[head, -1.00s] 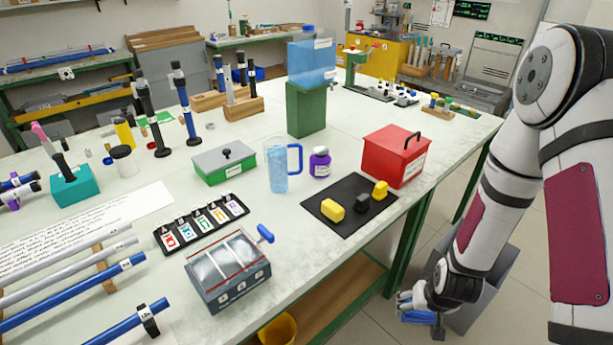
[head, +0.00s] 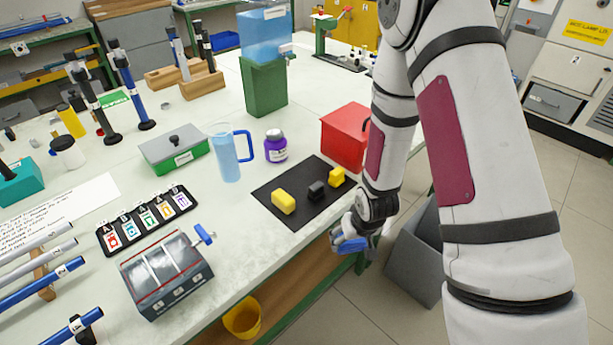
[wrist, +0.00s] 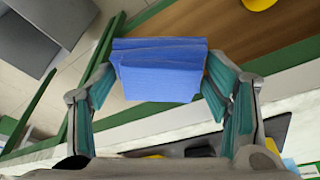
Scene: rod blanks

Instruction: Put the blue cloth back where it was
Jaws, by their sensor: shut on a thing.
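The blue cloth (head: 352,245) is folded and held in my gripper (head: 347,236), off the front edge of the bench in the head view. In the wrist view the cloth (wrist: 160,75) sits as a layered blue pad between the two teal-padded fingers of my gripper (wrist: 158,90). The gripper is shut on it. Nothing is under the cloth but the bench's side and lower shelf, seen beyond it. In the head view my arm and gripper partly hide the bench edge.
A black mat (head: 277,212) with yellow and black blocks lies near the bench edge, by a red box (head: 342,140). A blue-handled jug (head: 228,155) and purple jar (head: 275,148) stand behind. A grey bin (head: 412,260) stands on the floor; a yellow bucket (head: 242,318) is below.

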